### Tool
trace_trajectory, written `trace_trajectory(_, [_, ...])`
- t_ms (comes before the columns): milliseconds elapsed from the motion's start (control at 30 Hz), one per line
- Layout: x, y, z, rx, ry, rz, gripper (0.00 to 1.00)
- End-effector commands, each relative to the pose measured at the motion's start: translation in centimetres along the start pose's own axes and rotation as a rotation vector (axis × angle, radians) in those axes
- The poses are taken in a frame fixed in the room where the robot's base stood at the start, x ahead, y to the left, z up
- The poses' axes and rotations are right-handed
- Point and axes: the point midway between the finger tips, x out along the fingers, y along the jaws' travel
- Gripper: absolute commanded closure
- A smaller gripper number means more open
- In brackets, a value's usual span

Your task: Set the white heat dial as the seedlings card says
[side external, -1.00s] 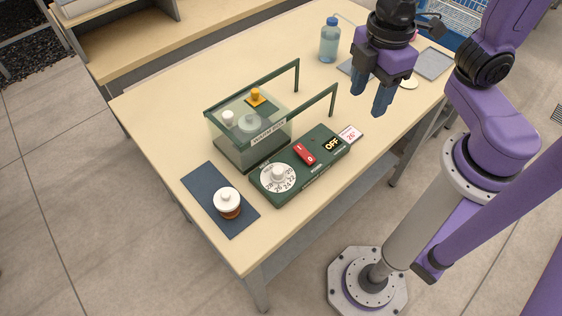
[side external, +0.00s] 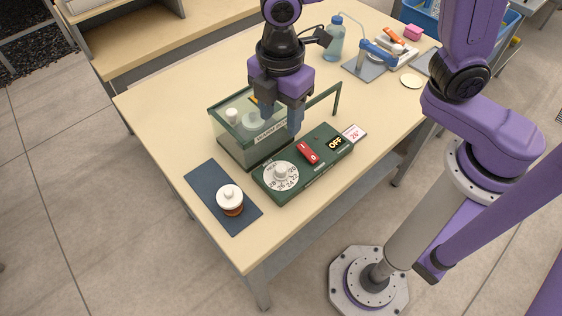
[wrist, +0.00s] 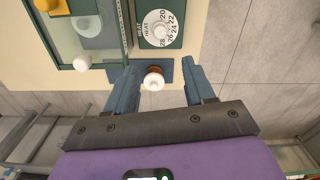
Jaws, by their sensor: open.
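The white heat dial (side external: 281,176) has a raised knob and printed numbers. It sits at the left end of the dark green control panel (side external: 318,172). It also shows in the wrist view (wrist: 161,31), with numbers from 20 to 28 legible; its setting I cannot tell. A white card (side external: 354,133) with a red 26° stands at the panel's far right end; its small heading is not legible. My gripper (side external: 282,119) is open and empty, pointing down above the panel's back edge and the glass case. In the wrist view its fingers (wrist: 160,64) are spread apart.
The panel has a red switch (side external: 308,153) and an OFF display (side external: 336,142). A green-framed glass case (side external: 232,148) stands behind it. A white-lidded amber jar (side external: 230,199) stands on a blue mat (side external: 203,184). A bottle (side external: 335,40) stands farther back.

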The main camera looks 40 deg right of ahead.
Motion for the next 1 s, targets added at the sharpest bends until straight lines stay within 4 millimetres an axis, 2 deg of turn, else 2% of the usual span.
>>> trace_trajectory(200, [4.2,-0.2,0.2,0.001,-0.006,-0.006,0.47])
trace_trajectory(600, [10.7,-0.1,0.1,0.002,-0.004,-0.004,0.47])
trace_trajectory(800, [13.4,-0.1,0.1,0.003,-0.003,-0.003,0.47])
trace_trajectory(1000, [14.9,-0.1,0.1,0.002,-0.001,-0.002,0.47])
